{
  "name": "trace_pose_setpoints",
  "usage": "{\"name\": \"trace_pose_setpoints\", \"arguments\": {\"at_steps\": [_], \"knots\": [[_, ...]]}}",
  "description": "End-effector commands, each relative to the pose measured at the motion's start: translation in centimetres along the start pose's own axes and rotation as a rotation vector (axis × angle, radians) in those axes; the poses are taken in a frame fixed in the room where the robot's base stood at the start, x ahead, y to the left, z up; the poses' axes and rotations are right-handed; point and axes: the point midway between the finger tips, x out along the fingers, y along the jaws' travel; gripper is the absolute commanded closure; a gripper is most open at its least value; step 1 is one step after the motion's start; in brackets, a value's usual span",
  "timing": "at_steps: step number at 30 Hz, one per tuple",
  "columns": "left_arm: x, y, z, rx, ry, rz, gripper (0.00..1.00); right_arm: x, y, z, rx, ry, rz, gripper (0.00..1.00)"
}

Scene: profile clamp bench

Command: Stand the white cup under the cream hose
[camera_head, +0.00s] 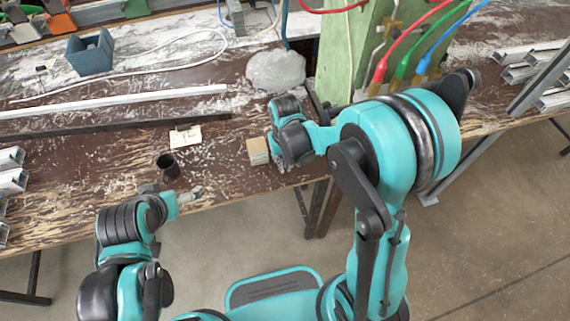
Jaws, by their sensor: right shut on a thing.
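I cannot make out a white cup for certain. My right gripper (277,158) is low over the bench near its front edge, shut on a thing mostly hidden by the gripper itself. A small tan block (257,151) shows directly left of its fingers; I cannot tell whether they touch. A cream hose (348,48) seems to hang along the green post (337,55), its lower end hidden behind my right arm. My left gripper (195,195) is at the bench's front edge, too small to tell open from shut.
A dark cup (167,166) and a pale card (186,136) stand left of my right gripper. A whitish lump (276,70) sits behind it. Metal profiles (130,102) lie across the left of the bench.

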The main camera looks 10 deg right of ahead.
Motion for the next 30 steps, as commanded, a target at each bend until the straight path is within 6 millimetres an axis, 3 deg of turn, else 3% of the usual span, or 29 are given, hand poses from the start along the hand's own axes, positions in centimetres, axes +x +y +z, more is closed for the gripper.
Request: {"name": "trace_pose_setpoints", "arguments": {"at_steps": [1,3,14,17,30], "knots": [[0.1,0.0,0.1,0.0,0.0,0.0,0.0,0.1,0.0,0.0,0.0,0.0,0.0,0.86],[0.1,0.0,0.0,0.0,0.0,0.0,0.0,0.1,0.0,0.0,0.0,0.0,0.0,0.73],[-0.3,0.0,-0.2,0.0,0.0,0.0,0.0,-0.4,0.0,0.0,0.0,0.0,0.0,0.73],[-0.7,0.0,-0.5,0.0,0.0,0.0,0.0,-1.7,0.0,0.0,0.0,0.0,0.0,0.73],[-3.2,0.0,-2.3,0.0,0.0,0.0,0.0,-10.8,0.0,0.0,0.0,0.0,0.0,0.73]]}}
